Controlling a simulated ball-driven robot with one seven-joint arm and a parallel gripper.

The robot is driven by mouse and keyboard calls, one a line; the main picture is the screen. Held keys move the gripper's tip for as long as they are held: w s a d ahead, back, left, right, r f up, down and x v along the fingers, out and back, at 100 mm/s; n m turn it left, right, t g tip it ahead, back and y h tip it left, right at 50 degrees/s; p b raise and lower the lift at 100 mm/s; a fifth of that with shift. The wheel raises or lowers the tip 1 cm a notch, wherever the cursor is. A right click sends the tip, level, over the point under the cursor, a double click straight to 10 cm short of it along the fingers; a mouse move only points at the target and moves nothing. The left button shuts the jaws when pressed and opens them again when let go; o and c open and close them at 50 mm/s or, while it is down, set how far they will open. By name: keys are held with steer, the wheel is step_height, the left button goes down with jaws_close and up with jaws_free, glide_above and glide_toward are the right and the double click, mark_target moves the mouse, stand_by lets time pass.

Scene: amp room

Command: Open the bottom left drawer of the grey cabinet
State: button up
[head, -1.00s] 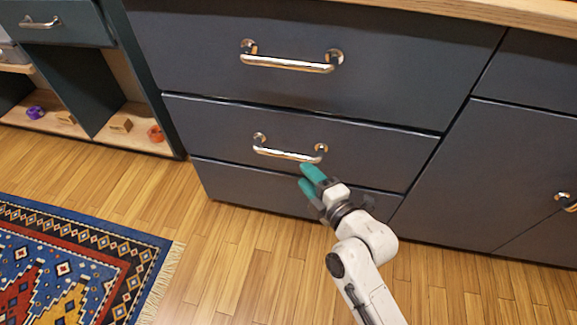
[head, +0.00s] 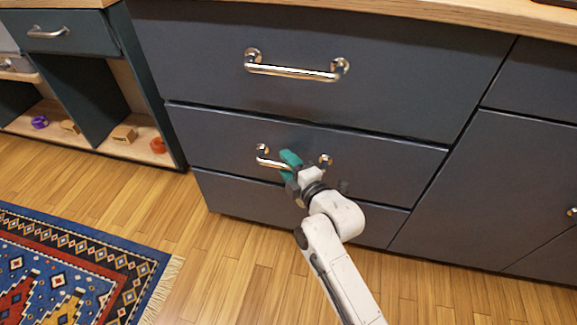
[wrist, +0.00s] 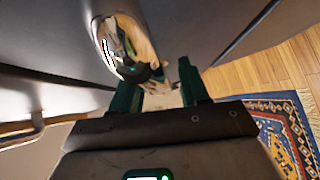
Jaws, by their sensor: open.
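The grey cabinet (head: 330,55) has left-hand drawer fronts stacked one above another. The lower handled drawer (head: 385,165) is shut, with a shiny metal bar handle (head: 268,161). A low grey panel (head: 240,195) lies below it, with no handle visible. My gripper (head: 287,161) has teal fingers and is open at the middle of this handle, hiding part of the bar. In the wrist view, a shiny handle (wrist: 112,48) ends close to the fingertips of my gripper (wrist: 162,80); I cannot tell whether the bar lies between the fingers or touches them.
The drawer above (head: 200,50) is shut, with its own bar handle (head: 290,72). A dark open shelf unit (head: 85,80) with small toys stands at the left. A patterned rug (head: 75,250) lies front left. Wooden floor (head: 225,275) before the cabinet is clear.

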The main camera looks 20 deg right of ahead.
steer(key=shift+c, duration=0.3)
jaws_close()
stand_by(0.3)
